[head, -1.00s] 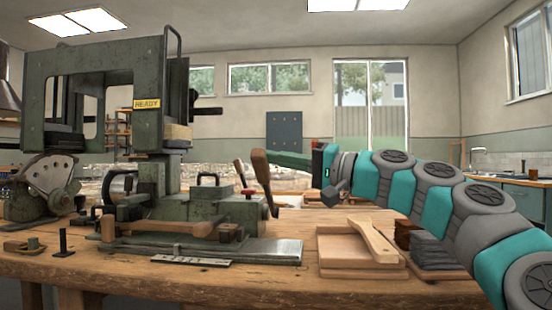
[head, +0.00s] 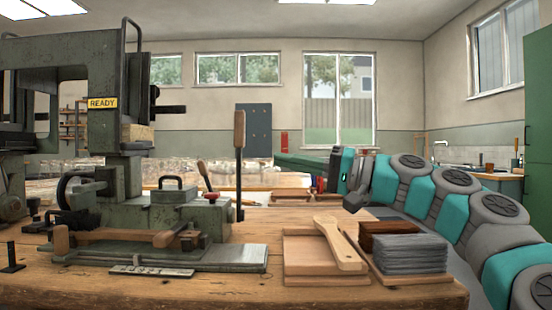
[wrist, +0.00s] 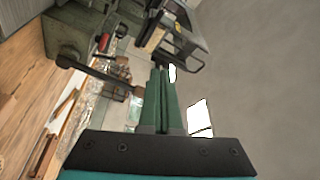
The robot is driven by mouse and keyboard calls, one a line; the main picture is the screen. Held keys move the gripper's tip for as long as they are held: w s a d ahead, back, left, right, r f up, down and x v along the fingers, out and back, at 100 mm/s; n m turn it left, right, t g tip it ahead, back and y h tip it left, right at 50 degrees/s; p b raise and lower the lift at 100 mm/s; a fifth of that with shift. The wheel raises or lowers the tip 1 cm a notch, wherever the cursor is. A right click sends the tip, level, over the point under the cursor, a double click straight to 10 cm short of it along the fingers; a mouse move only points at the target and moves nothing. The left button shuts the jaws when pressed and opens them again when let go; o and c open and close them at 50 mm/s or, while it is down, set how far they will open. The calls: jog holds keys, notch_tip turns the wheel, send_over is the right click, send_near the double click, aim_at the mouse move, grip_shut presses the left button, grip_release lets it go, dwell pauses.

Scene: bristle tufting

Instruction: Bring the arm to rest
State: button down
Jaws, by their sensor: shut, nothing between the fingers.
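My gripper (head: 282,159) is at the right of the head view, behind the bench's right part, its green fingers pointing left. In the wrist view its two green fingers (wrist: 160,74) lie side by side, shut and empty. My teal and grey arm stretches in from the lower right. The fingers look clear of the green machine (head: 150,215) and its upright wooden-handled lever (head: 239,150), though depth is hard to judge.
A wooden paddle-shaped piece (head: 340,243) lies on pale boards (head: 310,262) on the bench (head: 220,288). A grey stack (head: 412,256) and a dark brown block (head: 385,228) sit just right of it. A green cabinet (head: 537,120) stands at the far right.

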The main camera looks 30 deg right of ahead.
dwell(0.5)
jog(key=s+a+f+n+g+h+p, duration=0.15)
jog(key=a+f+g, duration=0.25)
jog(key=a, duration=0.7)
jog(key=a+f+n+g+p, duration=0.2)
jog(key=a+f+n+g, duration=0.15)
jog(key=a, duration=0.75)
jog(key=s+a+f+g+h+p, duration=0.25)
jog(key=a+f, duration=0.35)
jog(key=f, duration=0.3)
jog(key=s+f+n+g+h+p, duration=0.1)
jog(key=s+f+g+h, duration=0.1)
jog(key=s+f, duration=0.35)
jog(key=s+f+g+h+p, duration=0.1)
jog(key=s+f+g+h, duration=0.15)
jog(key=f, duration=0.55)
jog(key=s+d+f+g+h+p, duration=0.1)
jog(key=s+d+f+h, duration=0.1)
jog(key=s+f, duration=0.3)
jog(key=s+d+f+g+h, duration=0.1)
jog(key=s+d+f+g, duration=0.1)
jog(key=s+d+f, duration=0.3)
jog(key=s, duration=0.3)
jog(key=shift+s+h+p, duration=0.3)
jog(key=shift+h+p, duration=0.05)
jog(key=shift+p, duration=0.05)
jog(key=shift+f, duration=0.1)
